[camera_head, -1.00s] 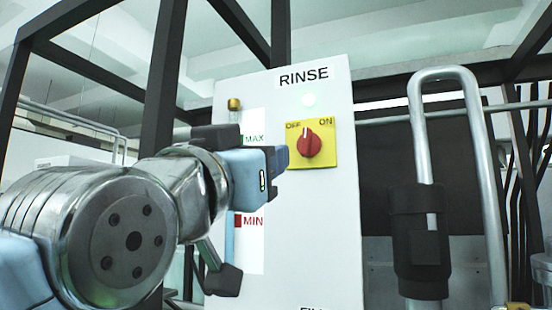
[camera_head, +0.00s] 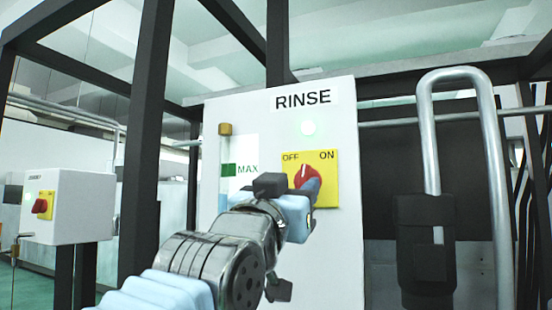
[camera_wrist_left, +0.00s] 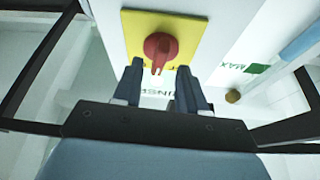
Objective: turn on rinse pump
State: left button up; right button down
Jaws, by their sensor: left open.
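The RINSE panel (camera_head: 345,240) carries a yellow plate (camera_head: 327,195) marked OFF and ON. Its red rotary knob (camera_head: 302,177) is partly hidden by my left gripper (camera_head: 309,190). The knob's pale pointer mark points roughly up, slightly towards OFF. In the left wrist view the red knob (camera_wrist_left: 160,47) appears upside down on the plate. My right gripper does not show.
A pale lamp (camera_head: 309,128) glows above the plate. A level tube (camera_head: 224,160) with a MAX mark stands left of it. A bent metal pipe (camera_head: 492,150) is at the right. Dark frame posts (camera_head: 146,130) and another red-knob box (camera_head: 80,205) stand left.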

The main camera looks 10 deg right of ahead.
aim_at(305, 181)
pick_arm(q)
jog(key=shift+p+x, duration=0.5)
jog(key=shift+x, duration=0.7)
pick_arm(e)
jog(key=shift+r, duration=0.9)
pick_arm(q)
grip_shut()
